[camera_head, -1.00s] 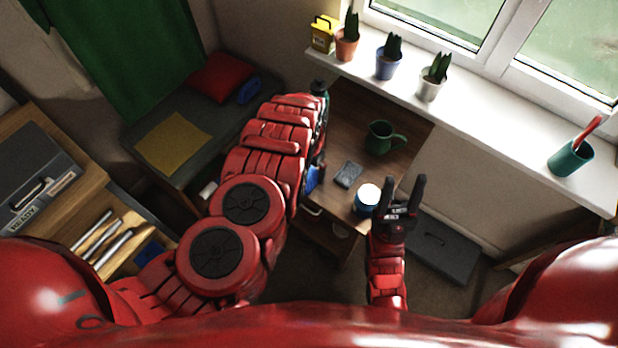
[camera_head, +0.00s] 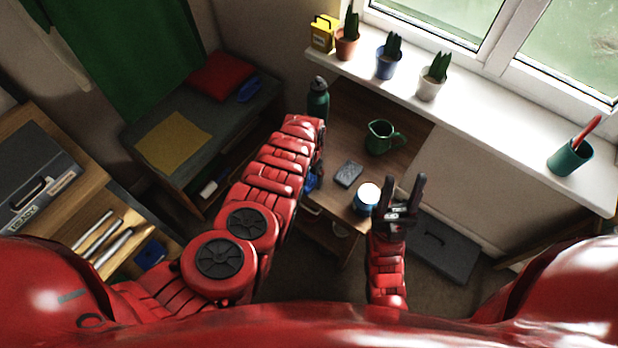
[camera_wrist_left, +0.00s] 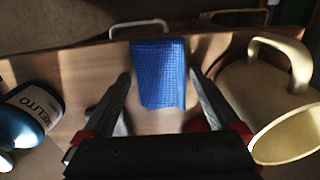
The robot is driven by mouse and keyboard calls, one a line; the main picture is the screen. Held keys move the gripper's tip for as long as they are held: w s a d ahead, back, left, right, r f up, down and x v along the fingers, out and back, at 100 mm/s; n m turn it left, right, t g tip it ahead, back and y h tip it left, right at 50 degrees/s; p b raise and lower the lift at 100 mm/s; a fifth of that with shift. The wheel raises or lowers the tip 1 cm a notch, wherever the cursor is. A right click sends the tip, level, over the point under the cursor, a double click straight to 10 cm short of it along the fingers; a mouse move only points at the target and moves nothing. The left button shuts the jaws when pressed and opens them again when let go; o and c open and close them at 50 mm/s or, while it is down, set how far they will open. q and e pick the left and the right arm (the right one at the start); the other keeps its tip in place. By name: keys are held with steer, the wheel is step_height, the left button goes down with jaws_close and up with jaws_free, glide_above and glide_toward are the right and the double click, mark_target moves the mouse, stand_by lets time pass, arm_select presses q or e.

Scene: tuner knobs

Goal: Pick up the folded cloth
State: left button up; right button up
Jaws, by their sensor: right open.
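The folded cloth (camera_wrist_left: 158,80) is blue with a fine check and lies at the edge of the wooden table in the left wrist view. In the head view a small blue patch of it (camera_head: 312,182) shows beside my left forearm. My left gripper (camera_wrist_left: 162,78) is open, with one finger on either side of the cloth in the picture; a gap shows at the right finger, and I cannot tell the height above it. In the head view my arm hides this gripper. My right gripper (camera_head: 405,181) is open and empty, pointing up near the table's right side.
On the table (camera_head: 345,125) stand a green jug (camera_head: 380,137), a dark green bottle (camera_head: 318,98) and a blue-and-white jar (camera_head: 367,198). A grey block (camera_head: 348,174) lies between them. In the left wrist view the jar (camera_wrist_left: 35,105) and a jug (camera_wrist_left: 285,110) flank the gripper.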

mark_target(309, 177)
arm_select(q)
steer(key=c, duration=1.1)
steer(key=shift+o, duration=0.2)
steer(key=shift+r, duration=0.15)
steer(key=shift+r, duration=0.4)
step_height(309, 177, up, 3)
steer(key=shift+d+f, duration=0.1)
steer(key=shift+d, duration=0.05)
steer(key=s, duration=0.4)
steer(key=shift+s+d, duration=0.3)
steer(key=shift+s, duration=0.05)
steer(key=s+d+r+p, duration=0.1)
steer(key=s+p, duration=0.4)
steer(key=s, duration=0.6)
steer(key=shift+d, duration=0.35)
